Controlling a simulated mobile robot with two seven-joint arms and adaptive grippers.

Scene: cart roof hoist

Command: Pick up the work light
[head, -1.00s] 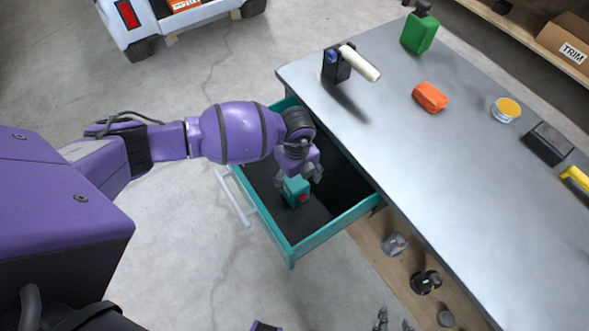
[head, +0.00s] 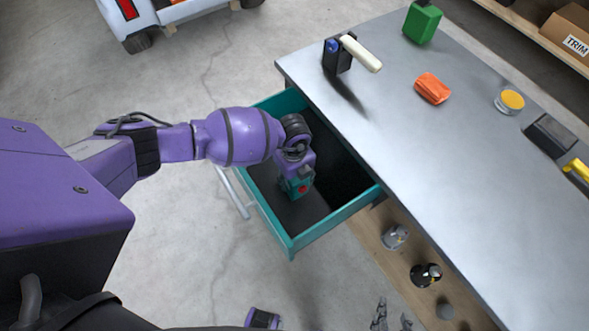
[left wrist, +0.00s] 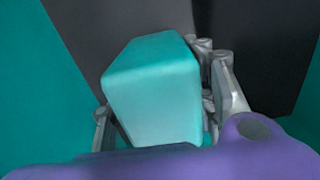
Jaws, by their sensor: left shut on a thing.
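A teal block with a red spot (head: 302,189) is in the open teal drawer (head: 318,236). My left gripper (head: 297,180) reaches down into the drawer and is shut on this block. In the left wrist view the block (left wrist: 155,95) sits between the grey fingers, its lower part hidden. On the bench stands a black piece with a blue knob and a cream bar (head: 361,54). The frames do not make plain which of the two is the work light. My right gripper (head: 393,316) shows at the bottom edge, fingers apart and empty.
The grey bench (head: 440,150) carries an orange block (head: 432,88), a green bottle (head: 422,24), a yellow-topped tin (head: 510,101) and a black box (head: 549,136). The drawer walls stand close around my left gripper. A shelf below holds several small items.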

